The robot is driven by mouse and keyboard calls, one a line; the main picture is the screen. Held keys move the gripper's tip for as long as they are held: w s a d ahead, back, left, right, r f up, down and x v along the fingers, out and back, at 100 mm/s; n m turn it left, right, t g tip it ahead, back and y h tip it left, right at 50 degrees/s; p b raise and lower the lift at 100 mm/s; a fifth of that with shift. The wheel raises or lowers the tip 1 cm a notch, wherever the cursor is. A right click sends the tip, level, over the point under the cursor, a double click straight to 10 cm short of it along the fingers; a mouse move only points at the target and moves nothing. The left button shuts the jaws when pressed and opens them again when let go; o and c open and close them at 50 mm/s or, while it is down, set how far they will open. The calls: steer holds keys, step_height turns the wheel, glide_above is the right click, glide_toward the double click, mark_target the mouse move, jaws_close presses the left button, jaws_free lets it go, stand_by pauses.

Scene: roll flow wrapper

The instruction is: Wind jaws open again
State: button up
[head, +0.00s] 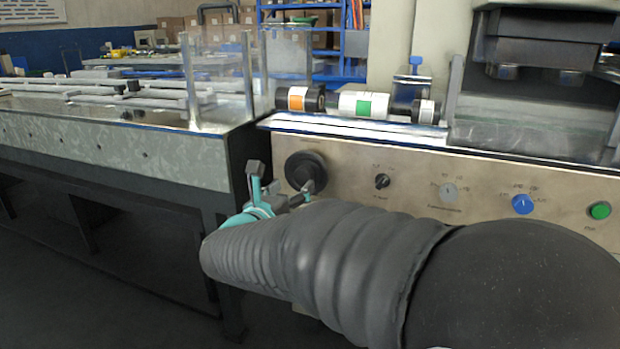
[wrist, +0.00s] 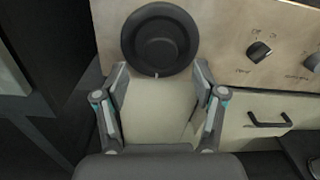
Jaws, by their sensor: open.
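A round black handwheel (head: 306,172) sits on the beige front panel at its left end. In the wrist view the handwheel (wrist: 159,40) is at the top middle, with a small pale mark on its lower rim. My gripper (head: 285,180) is in front of the panel by the handwheel, partly hidden by my sleeved arm. In the wrist view my gripper (wrist: 160,80) has its fingers spread wide, one on each side of the wheel's lower part, with nothing between them but bare panel. I cannot tell whether the fingertips touch the wheel. No jaws that the wheel moves can be made out clearly.
Right of the wheel are a black selector knob (head: 382,181), a grey knob (head: 448,191), a blue knob (head: 522,204) and a green button (head: 599,210). A black drawer handle (wrist: 269,120) is lower right. A conveyor (head: 120,150) stands to the left. Labelled rolls (head: 363,104) lie above the panel.

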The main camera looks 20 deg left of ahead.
mark_target(301, 178)
steer(key=shift+w+d, duration=0.15)
steer(key=shift+w, duration=1.05)
steer(key=shift+w+d, duration=0.1)
steer(key=shift+w, duration=1.1)
steer(key=c, duration=1.1)
